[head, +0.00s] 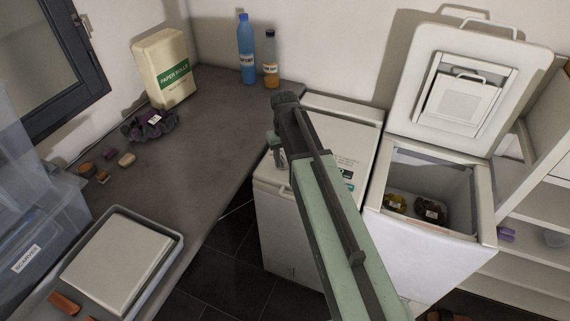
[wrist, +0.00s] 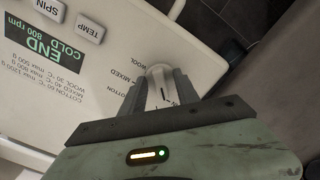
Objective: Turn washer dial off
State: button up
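The washer with the closed lid (head: 350,135) stands against the counter, its panel partly hidden by my arm. In the wrist view, its control panel (wrist: 85,100) shows upside down, with a display (wrist: 45,48) reading END, COLD, 800 rpm. The pale dial (wrist: 159,82) sits between the two grey fingers of my gripper (wrist: 160,92), with no clear gap on either side. A dark mark shows on the dial, and the words cotton, mixed and wool lie to its left. In the head view, my gripper (head: 277,150) is at the washer's left side, mostly hidden.
A second toploader (head: 430,245) with its lid (head: 470,85) raised stands to the right, dark items inside. The grey counter (head: 215,130) at left holds a paper rolls pack (head: 163,68), two bottles and a tray (head: 175,255). Shelves (head: 540,235) stand at far right.

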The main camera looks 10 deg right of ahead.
jog(key=shift+r, duration=0.1)
grip_shut()
jog(key=m, duration=0.4)
jog(key=shift+a, duration=0.15)
jog(key=shift+a+m, duration=0.1)
jog(key=shift+m, duration=2.2)
